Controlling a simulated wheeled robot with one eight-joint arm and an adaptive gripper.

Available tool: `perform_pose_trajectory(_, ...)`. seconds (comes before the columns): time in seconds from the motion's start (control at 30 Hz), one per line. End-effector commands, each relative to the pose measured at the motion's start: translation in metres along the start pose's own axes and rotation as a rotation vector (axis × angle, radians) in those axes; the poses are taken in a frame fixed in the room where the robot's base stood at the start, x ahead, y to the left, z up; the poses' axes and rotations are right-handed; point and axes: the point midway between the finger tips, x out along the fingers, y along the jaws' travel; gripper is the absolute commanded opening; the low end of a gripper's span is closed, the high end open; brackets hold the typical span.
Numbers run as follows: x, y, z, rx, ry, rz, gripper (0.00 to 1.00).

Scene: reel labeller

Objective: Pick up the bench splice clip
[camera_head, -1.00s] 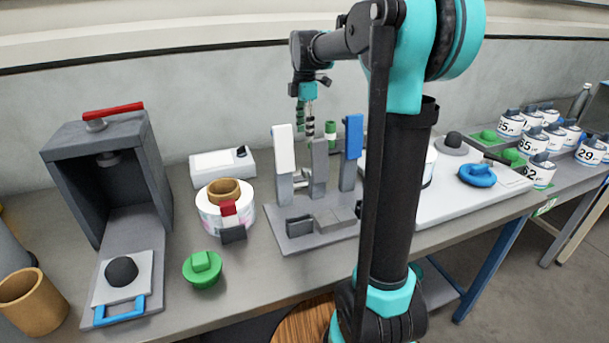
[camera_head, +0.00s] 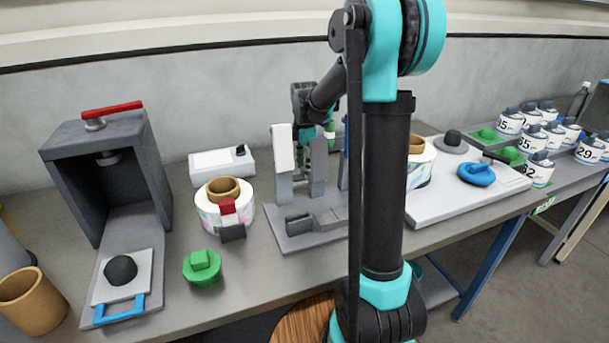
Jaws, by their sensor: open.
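A small clip-like piece with a red top and dark grey base (camera_head: 230,220) is at the front of a white label roll (camera_head: 211,213); I cannot tell for sure that it is the bench splice clip. My gripper (camera_head: 309,138) points down behind the upright posts of a grey fixture (camera_head: 300,232), to the right of that piece and apart from it. The posts hide most of its fingers. I see nothing held in it.
A dark press with a red handle (camera_head: 112,110) stands at the left. A green knobbed piece (camera_head: 202,267) lies in front of the roll. A white box (camera_head: 220,164) is behind. A white board (camera_head: 465,195) with a blue ring (camera_head: 476,174) is at the right. Front bench left of the fixture is partly clear.

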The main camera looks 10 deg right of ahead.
Motion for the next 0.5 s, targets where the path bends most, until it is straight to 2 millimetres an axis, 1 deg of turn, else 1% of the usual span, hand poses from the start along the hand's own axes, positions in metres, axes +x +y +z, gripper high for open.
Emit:
perform_pose_trajectory(0.03,0.0056,0.0003,0.0001,0.0,0.0,0.0,0.53)
perform_pose_trajectory(0.13,0.011,0.0,0.0,0.0,0.0,0.0,0.53)
perform_pose_trajectory(0.37,0.0119,-0.0002,0.0,0.0,0.0,0.0,0.53)
perform_pose_trajectory(0.5,0.0118,-0.0001,0.0,0.0,0.0,0.0,0.36)
